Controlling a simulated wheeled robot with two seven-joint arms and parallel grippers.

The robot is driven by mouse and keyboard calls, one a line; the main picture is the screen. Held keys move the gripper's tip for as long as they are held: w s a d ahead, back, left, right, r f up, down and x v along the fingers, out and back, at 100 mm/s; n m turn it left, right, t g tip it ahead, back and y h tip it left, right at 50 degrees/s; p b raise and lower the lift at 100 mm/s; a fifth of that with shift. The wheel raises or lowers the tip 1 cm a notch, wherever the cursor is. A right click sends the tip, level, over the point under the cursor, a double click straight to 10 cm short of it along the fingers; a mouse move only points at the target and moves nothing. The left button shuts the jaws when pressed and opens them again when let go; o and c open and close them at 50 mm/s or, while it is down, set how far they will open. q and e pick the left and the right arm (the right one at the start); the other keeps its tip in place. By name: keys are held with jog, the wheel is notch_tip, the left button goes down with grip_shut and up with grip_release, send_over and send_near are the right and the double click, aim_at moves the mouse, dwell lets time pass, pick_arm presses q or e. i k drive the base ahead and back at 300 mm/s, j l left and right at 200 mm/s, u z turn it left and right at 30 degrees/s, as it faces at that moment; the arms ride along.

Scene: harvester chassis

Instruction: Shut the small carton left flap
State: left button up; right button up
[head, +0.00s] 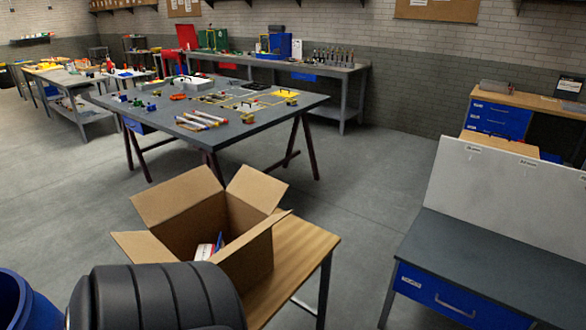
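A small brown carton (245,262) stands on a wooden-topped table, its top open. Its flaps stand outward: one low at the left (145,247), a large one at the back left (175,196), one at the back right (257,188), and a narrow-looking one at the right front (254,237). A white and red item (204,252) and a blue item (219,241) show inside. A black ribbed shape at the bottom hides the carton's lower front left. Neither of my grippers is in view.
The wooden table (305,247) has bare top right of the carton. A blue bin (25,305) is at bottom left. A grey workbench with a white backboard (500,190) stands right. A large grey table (215,140) with tools and parts stands behind; floor between is clear.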

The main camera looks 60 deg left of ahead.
aim_at(260, 190)
jog(key=i+u, duration=0.5)
jog(key=i+l+u, duration=0.15)
jog(key=i+u, duration=0.3)
